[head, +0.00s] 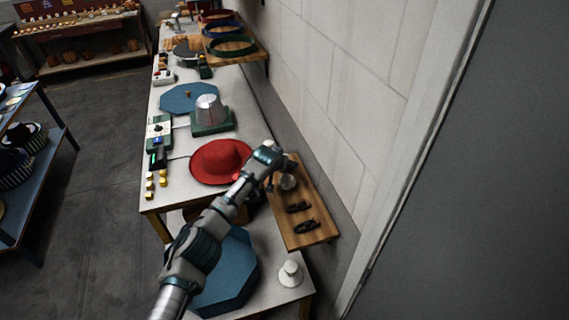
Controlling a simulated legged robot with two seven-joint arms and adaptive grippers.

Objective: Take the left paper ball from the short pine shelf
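The short pine shelf (290,227) is on the wall at right of centre. One whitish paper ball (288,182) shows near its far end, partly covered by my gripper. Whether a second ball lies behind the gripper is hidden. My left arm reaches up from the lower left, and its gripper (271,173) is over the far end of the shelf, just left of and close to the ball. Its fingers are too small and dark to tell open from shut, or whether they touch the ball. My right gripper is out of view.
Two dark objects (303,216) lie on the shelf's near half. A red hat (221,161) sits on the bench left of the gripper. A white knob-like piece (290,273) and a blue octagonal board (232,272) are below. The wall stands close on the right.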

